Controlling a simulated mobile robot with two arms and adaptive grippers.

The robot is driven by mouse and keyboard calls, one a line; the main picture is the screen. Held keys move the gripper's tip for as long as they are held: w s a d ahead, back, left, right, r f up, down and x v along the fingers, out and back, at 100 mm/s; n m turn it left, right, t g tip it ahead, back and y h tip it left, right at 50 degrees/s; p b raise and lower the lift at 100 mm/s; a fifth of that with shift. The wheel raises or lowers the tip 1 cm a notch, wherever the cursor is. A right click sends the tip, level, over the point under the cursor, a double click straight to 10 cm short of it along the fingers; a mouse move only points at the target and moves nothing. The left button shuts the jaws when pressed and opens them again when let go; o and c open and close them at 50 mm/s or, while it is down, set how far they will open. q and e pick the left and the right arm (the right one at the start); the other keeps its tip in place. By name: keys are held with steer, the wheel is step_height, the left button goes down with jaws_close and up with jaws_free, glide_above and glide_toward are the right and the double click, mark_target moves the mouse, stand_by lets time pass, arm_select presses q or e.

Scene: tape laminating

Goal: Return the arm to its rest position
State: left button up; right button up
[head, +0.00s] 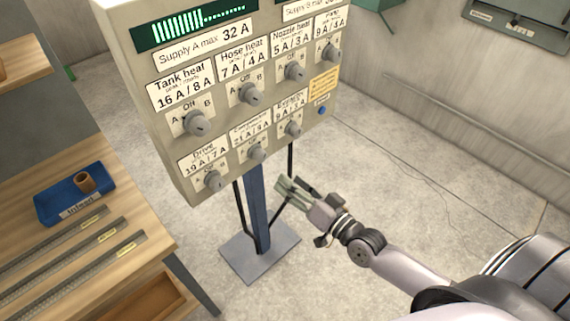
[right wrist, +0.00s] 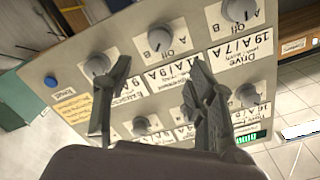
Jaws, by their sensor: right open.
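My right gripper (head: 293,190) is in the middle of the head view, in front of the lower edge of the control panel (head: 180,174). Its fingers are apart with nothing between them. In the right wrist view the open fingers (right wrist: 160,95) show against the panel (right wrist: 75,85), which appears upside down. The panel carries several grey knobs, such as the Drive knob (head: 212,181) and the Tank heat knob (head: 197,123). Its display (head: 195,22) shows a green bar, with "Supply A max 32 A" below. My left gripper is not in view.
The panel stands on a blue post (head: 258,210) with a grey base plate (head: 261,250). At left, a wooden table (head: 30,195) holds a blue tray (head: 50,208) with a brown roll (head: 86,180) and several grey strips. The floor (head: 400,190) at right is mostly clear.

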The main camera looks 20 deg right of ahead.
steer(key=s+d+f+n+g+h, duration=0.1)
steer(key=s+d+f+g, duration=0.15)
steer(key=f, duration=0.85)
steer(key=s+d+f+g+h, duration=0.15)
steer(key=s+f, duration=0.25)
steer(key=f, duration=0.6)
steer(key=s+d+f+n+g+h, duration=0.1)
steer(key=s+d+f+g+h, duration=0.15)
steer(key=f, duration=0.85)
steer(key=s+a+f+n+g, duration=0.1)
steer(key=s+f+g, duration=0.2)
steer(key=s+f, duration=0.3)
steer(key=s+a+f+n+g+b, duration=0.1)
steer(key=s+f+g, duration=0.2)
steer(key=s, duration=1.1)
steer(key=s+a+f+n+g, duration=0.1)
steer(key=s+a+f+g, duration=0.1)
steer(key=s+f, duration=0.8)
steer(key=shift+s+n+g+h+b, duration=0.35)
steer(key=shift+s+n+g+h, duration=0.05)
steer(key=shift+g, duration=0.25)
steer(key=shift+f, duration=0.1)
